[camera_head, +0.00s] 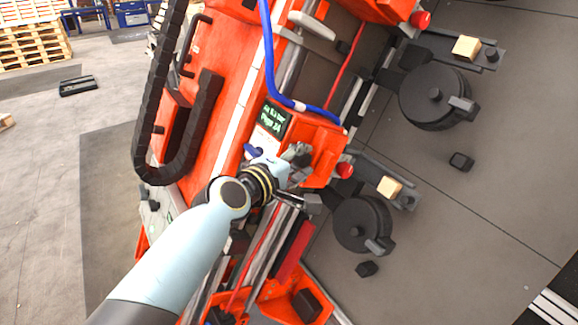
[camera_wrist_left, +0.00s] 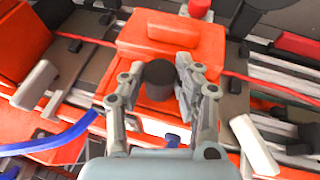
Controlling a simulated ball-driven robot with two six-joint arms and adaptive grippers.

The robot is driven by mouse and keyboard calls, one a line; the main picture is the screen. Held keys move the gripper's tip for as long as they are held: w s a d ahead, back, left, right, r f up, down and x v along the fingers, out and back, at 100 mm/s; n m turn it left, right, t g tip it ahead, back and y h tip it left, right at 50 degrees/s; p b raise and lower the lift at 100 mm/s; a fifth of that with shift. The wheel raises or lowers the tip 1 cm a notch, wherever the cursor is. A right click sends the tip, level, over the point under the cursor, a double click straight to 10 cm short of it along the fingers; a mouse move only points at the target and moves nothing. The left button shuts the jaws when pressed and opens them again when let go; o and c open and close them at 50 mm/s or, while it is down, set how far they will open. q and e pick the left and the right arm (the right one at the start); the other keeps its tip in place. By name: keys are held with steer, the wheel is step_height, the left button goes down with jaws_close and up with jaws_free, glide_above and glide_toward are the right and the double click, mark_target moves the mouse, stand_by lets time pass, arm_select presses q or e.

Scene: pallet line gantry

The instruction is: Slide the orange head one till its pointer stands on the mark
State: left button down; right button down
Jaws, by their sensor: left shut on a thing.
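An orange head (camera_head: 327,150) sits on the rails of the red gantry, with a red button on its end. My left gripper (camera_head: 298,157) is at this head. In the left wrist view the orange head (camera_wrist_left: 165,35) is in front of my gripper (camera_wrist_left: 158,72), whose fingers are shut on a dark round knob (camera_wrist_left: 159,88) on it. The pointer and the mark cannot be made out in either view. A second orange head (camera_head: 385,8) is at the top of the head view. My right gripper is not in view.
A blue hose (camera_head: 268,45) runs down to the held head. Black disc-shaped units (camera_head: 432,95) with wooden blocks (camera_head: 466,48) stand right of the gantry. A black cable chain (camera_head: 155,110) lies on its left. Pallets (camera_head: 33,42) stand far left; the left floor is mostly clear.

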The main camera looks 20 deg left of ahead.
mark_target(308, 141)
arm_select(q)
steer(key=r, duration=0.1)
steer(key=w+r, duration=0.1)
steer(key=d+r+p, duration=0.1)
steer(key=shift+w+r, duration=0.25)
steer(key=shift+r, duration=0.15)
steer(key=shift+s+f, duration=0.1)
steer(key=shift+f, duration=0.2)
steer(key=c, duration=0.9)
jaws_free()
steer(key=shift+a+f, duration=0.1)
steer(key=shift+f, duration=0.05)
steer(key=shift+c, duration=0.2)
steer(key=shift+s+a, duration=0.1)
steer(key=shift+s, duration=0.35)
steer(key=v, duration=1.1)
steer(key=shift+s, duration=0.15)
